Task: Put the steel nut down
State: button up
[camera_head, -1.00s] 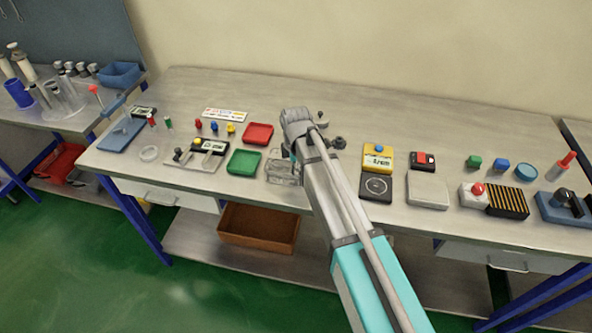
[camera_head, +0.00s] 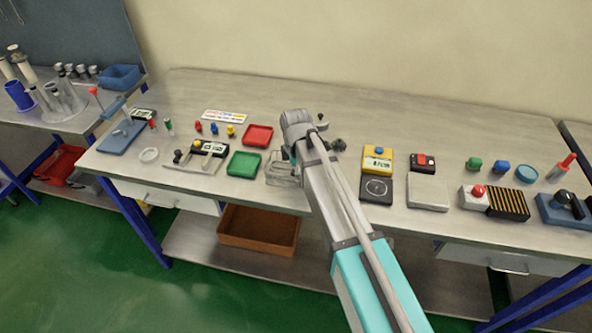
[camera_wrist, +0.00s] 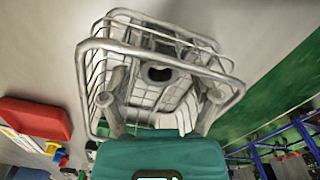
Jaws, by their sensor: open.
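The steel nut (camera_wrist: 158,72), a grey ring with a dark hole, shows in the wrist view inside a wire basket (camera_wrist: 84,62), between my fingers. My gripper (camera_wrist: 160,98) is open, with one finger on each side of the nut and a gap showing around it. The fingers reach into the basket. Whether the nut rests fully on the basket floor is hard to tell. In the head view the basket (camera_head: 282,174) stands near the bench's front edge, partly behind my arm. The nut and fingertips are hidden there.
A green tray (camera_head: 244,164) and a red tray (camera_head: 257,135) are left of the basket. A yellow scale (camera_head: 378,158) with a dark plate is to the right of my arm. The back of the bench (camera_head: 420,115) is clear.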

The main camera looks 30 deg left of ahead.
jog(key=shift+r, duration=0.2)
notch_tip(320, 180, up, 12)
jog(key=p, duration=1.2)
jog(key=shift+f, duration=0.1)
dwell(0.8)
jog(key=w+d+m, duration=0.4)
jog(key=d+m, duration=0.2)
jog(key=d, duration=0.8)
jog(key=s+d+m, duration=0.3)
jog(key=d+m, duration=0.7)
jog(key=d, duration=0.8)
jog(key=s+d+m, duration=0.3)
jog(key=d+m, duration=0.6)
jog(key=d, duration=0.9)
jog(key=shift+s+d+m, duration=0.25)
jog(key=shift+m, duration=0.15)
